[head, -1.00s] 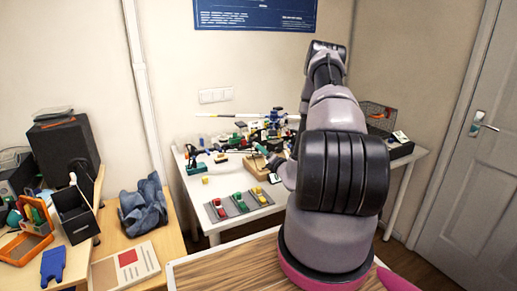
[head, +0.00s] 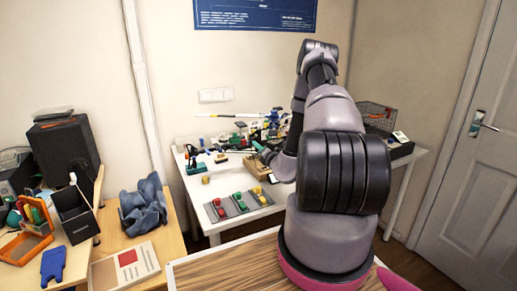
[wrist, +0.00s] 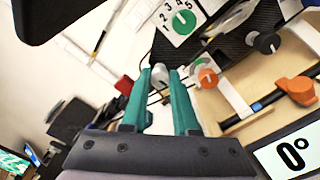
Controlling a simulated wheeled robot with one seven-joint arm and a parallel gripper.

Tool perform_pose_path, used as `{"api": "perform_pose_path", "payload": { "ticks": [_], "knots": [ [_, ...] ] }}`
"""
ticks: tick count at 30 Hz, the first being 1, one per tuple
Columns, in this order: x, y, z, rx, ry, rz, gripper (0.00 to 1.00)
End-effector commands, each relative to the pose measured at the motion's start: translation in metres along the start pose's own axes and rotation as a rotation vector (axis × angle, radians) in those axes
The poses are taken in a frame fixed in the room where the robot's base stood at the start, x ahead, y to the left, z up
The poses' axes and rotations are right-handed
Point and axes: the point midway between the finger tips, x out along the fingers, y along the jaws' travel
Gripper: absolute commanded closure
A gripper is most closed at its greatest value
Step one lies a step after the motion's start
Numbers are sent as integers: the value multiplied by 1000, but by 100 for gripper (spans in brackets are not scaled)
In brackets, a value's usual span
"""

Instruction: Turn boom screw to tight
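In the wrist view, my gripper (wrist: 160,72) has two teal fingers with a gap between them. A pale grey rounded knob (wrist: 160,77) shows in that gap near the fingertips; I cannot tell whether they touch it. An orange knob (wrist: 207,77) sits just right of the right finger, and a larger orange knob (wrist: 300,90) is further right on a wooden board. A black knob (wrist: 265,43) is above them. None is clearly marked as the boom screw. In the head view, my gripper's teal end (head: 258,147) is small beside the wooden block, partly hidden by my arm.
The white table (head: 225,180) is crowded at the back. A grey strip with coloured buttons (head: 240,205) lies at its front.

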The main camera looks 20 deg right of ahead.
Motion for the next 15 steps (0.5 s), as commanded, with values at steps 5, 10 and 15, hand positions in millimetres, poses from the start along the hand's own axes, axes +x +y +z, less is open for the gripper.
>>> {"api": "perform_pose_path", "payload": {
  "ticks": [5, 10, 15],
  "knots": [
    [0, 0, 0, 100, -1, -1, 100],
    [0, 0, 0, 130, 0, 0, 100],
    [0, 0, 0, 130, 0, -1, 64]
  ]
}}
